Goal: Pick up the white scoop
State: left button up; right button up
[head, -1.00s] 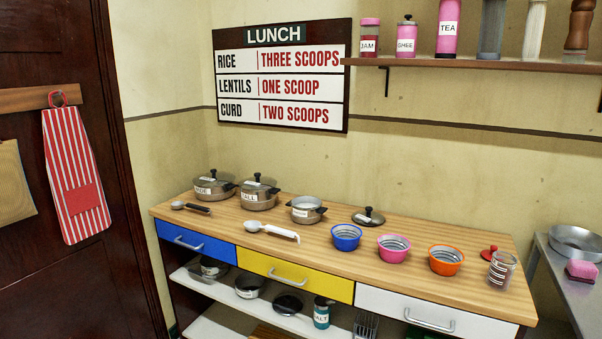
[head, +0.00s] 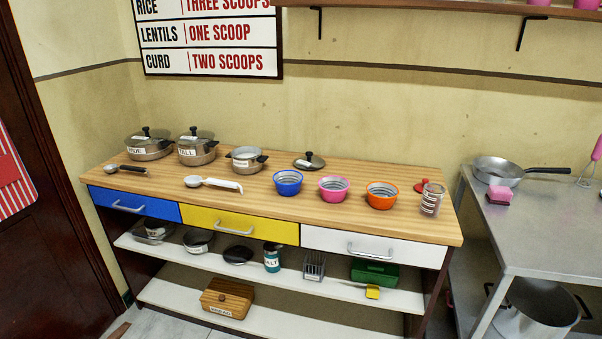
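The white scoop (head: 213,184) lies on the wooden counter (head: 330,188) near its front edge, above the yellow drawer (head: 240,224). Its bowl is at the left and its white handle points right. A second scoop with a dark handle (head: 125,169) lies further left, in front of the lidded pots. Neither of my grippers shows in the head view.
Two lidded pots (head: 150,147) and an open pot (head: 246,159) stand behind the scoops. Blue (head: 288,183), pink (head: 333,189) and orange bowls (head: 382,195) stand to the right, with a glass jar (head: 431,199) beyond. A metal table (head: 530,217) stands at the right.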

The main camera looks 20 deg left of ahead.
aim_at(191, 181)
jog(key=z, duration=0.4)
jog(key=k, duration=0.3)
jog(key=u, duration=1.6)
jog(key=i, duration=0.95)
jog(key=u, duration=0.15)
